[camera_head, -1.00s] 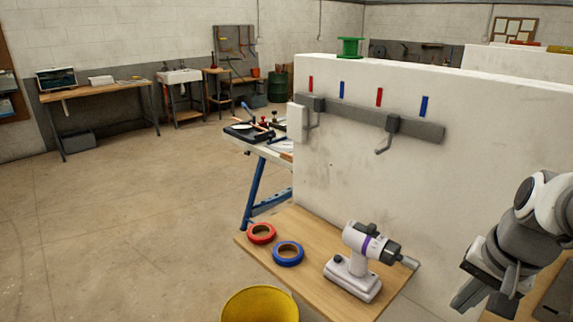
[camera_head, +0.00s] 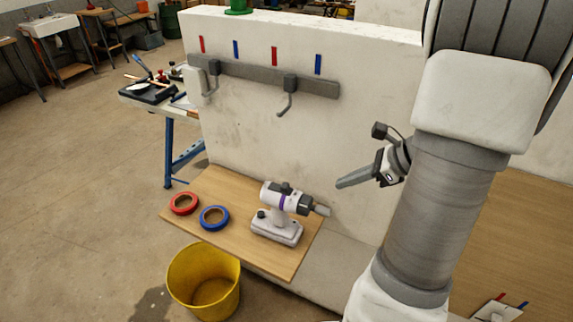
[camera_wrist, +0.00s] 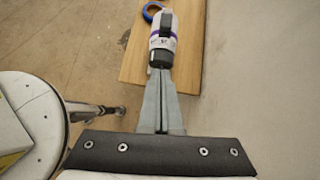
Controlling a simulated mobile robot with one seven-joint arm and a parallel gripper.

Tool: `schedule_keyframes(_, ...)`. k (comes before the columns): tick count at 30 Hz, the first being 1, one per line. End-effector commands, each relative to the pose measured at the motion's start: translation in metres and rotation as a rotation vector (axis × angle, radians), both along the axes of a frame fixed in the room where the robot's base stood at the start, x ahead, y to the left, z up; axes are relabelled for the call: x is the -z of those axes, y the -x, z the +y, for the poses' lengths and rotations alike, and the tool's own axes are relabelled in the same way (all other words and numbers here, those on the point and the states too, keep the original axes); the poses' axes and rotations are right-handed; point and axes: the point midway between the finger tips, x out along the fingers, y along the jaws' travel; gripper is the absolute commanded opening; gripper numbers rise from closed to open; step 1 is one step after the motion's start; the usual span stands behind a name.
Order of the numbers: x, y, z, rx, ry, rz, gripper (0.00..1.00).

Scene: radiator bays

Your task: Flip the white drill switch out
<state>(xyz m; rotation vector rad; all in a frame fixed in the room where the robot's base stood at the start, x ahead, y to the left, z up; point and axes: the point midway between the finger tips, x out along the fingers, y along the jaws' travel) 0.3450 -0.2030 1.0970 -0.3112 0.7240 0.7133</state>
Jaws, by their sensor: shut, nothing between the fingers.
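The white drill (camera_head: 278,210) with a purple band stands upright on a wooden board against the white wall, its dark chuck pointing right. I cannot make out its switch clearly. In the wrist view the drill (camera_wrist: 163,38) shows from above, just beyond my fingertips. My gripper (camera_head: 340,184) is shut and empty, to the right of the drill and somewhat higher, apart from it in the head view. In the wrist view the closed fingers (camera_wrist: 160,76) point toward the chuck end; whether they touch cannot be told there.
A red tape roll (camera_head: 183,203) and a blue tape roll (camera_head: 214,218) lie left of the drill on the wooden board (camera_head: 262,262). A yellow bucket (camera_head: 204,282) stands below its front edge. A rail with hooks (camera_head: 262,78) runs along the wall above.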

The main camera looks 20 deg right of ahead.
Motion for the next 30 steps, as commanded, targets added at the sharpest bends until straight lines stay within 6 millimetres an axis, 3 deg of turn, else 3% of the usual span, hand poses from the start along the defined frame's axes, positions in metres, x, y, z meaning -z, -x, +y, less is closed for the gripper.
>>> schedule_keyframes(17,0.005,-0.007,0.001,0.039,-0.033,-0.001,0.00)
schedule_keyframes(30,0.064,-0.054,0.043,0.036,-0.035,0.001,0.00)
